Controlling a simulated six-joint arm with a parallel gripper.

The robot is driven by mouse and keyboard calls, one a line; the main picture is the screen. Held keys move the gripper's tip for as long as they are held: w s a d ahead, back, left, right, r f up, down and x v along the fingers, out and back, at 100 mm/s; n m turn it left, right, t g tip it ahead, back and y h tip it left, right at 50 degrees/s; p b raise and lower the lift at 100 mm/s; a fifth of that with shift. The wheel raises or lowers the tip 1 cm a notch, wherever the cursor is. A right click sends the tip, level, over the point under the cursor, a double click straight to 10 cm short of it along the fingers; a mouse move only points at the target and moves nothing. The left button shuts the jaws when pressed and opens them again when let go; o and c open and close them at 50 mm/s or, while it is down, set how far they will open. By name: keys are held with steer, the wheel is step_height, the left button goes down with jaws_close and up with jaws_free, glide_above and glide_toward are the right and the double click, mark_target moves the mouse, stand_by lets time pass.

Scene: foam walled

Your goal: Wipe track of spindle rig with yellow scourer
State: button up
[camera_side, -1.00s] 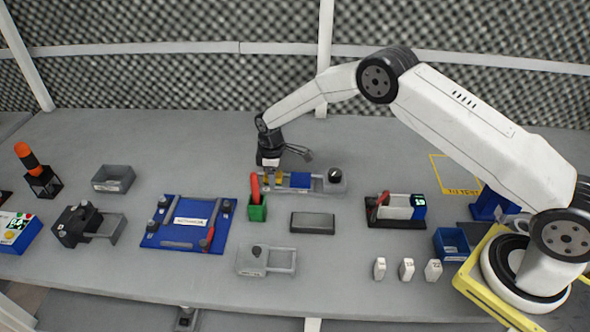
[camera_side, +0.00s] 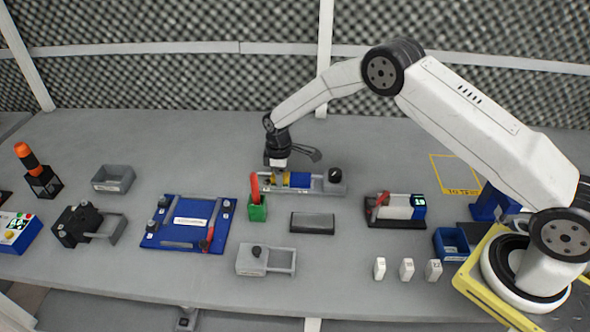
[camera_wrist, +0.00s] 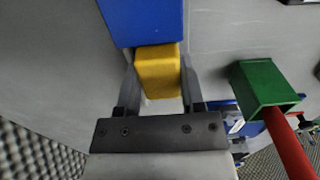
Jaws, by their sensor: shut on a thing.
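The spindle rig is a long grey base with a black knob (camera_side: 335,174) at its right end and a blue block (camera_side: 300,180) on its track. The yellow scourer (camera_side: 286,180) is at the left side of the blue block, low over the track. My gripper (camera_side: 277,167) is over the rig's left part, pointing down. In the wrist view the scourer (camera_wrist: 158,72) is between my two fingers, shut on it, and seems to touch the blue block (camera_wrist: 142,18). The scourer's underside is hidden, so I cannot tell whether it touches the track.
A green holder (camera_side: 257,210) with a red-handled tool stands just in front of the rig's left end; it also shows in the wrist view (camera_wrist: 262,85). A dark grey block (camera_side: 312,223) lies in front. The bench behind the rig is clear.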

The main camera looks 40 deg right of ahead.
mark_target(269, 183)
steer(key=shift+w+a+f, duration=0.2)
steer(key=shift+w+a, duration=0.85)
steer(key=shift+a, duration=0.1)
steer(key=shift+a, duration=0.1)
steer(key=shift+w+a, duration=1.1)
steer(key=shift+w, duration=0.1)
steer(key=shift+r, duration=0.15)
steer(key=shift+w+r, duration=0.1)
steer(key=shift+r, duration=2.95)
steer(key=shift+r, duration=0.15)
steer(key=shift+r, duration=1.4)
steer(key=shift+f, duration=0.2)
steer(key=shift+f, duration=3.35)
